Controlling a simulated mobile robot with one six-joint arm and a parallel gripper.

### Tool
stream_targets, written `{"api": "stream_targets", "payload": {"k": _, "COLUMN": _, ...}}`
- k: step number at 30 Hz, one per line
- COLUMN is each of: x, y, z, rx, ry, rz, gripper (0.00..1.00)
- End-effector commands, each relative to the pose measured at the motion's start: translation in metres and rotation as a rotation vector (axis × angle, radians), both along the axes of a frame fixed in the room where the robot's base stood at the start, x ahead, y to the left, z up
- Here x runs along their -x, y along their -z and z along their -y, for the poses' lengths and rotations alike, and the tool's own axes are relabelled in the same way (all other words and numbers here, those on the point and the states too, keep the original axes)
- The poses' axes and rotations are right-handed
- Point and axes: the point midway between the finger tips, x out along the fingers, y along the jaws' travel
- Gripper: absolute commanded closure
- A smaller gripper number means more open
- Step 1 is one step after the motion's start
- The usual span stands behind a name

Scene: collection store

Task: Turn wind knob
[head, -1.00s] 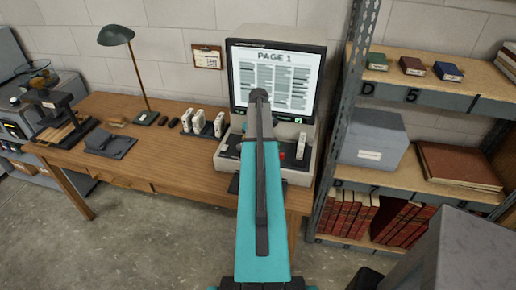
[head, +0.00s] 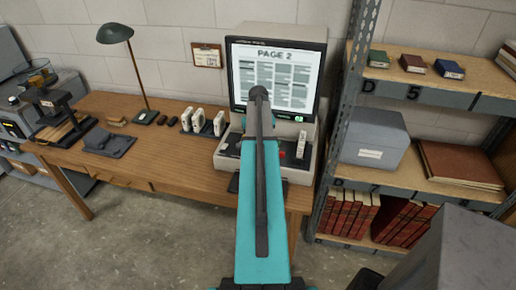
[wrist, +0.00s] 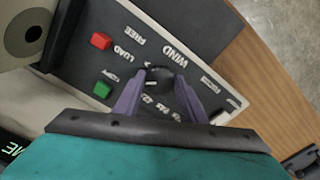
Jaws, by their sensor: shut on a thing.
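The black wind knob (wrist: 160,76) sits on the dark control panel (wrist: 200,35) of the microfilm reader, beside the printed word WIND. In the wrist view my gripper (wrist: 160,85) has its two purple fingers on either side of the knob, closed on it. In the head view my teal arm hides the knob and gripper. The reader's screen (head: 273,78) shows PAGE 2, with a small green indicator near its lower right.
A red button (wrist: 101,41) and a green button (wrist: 102,89) lie close to the knob. White boxes (head: 203,120) and a lamp (head: 115,34) stand on the wooden desk (head: 150,158) to the left. A metal shelf (head: 344,110) stands close on the right.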

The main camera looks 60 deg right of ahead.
Motion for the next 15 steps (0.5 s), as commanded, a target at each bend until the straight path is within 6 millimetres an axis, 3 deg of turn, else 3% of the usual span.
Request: {"api": "stream_targets", "payload": {"k": 15, "x": 0.0000, "y": -0.0002, "z": 0.0014, "rx": 0.005, "ry": 0.455, "rz": 0.000, "gripper": 0.85}}
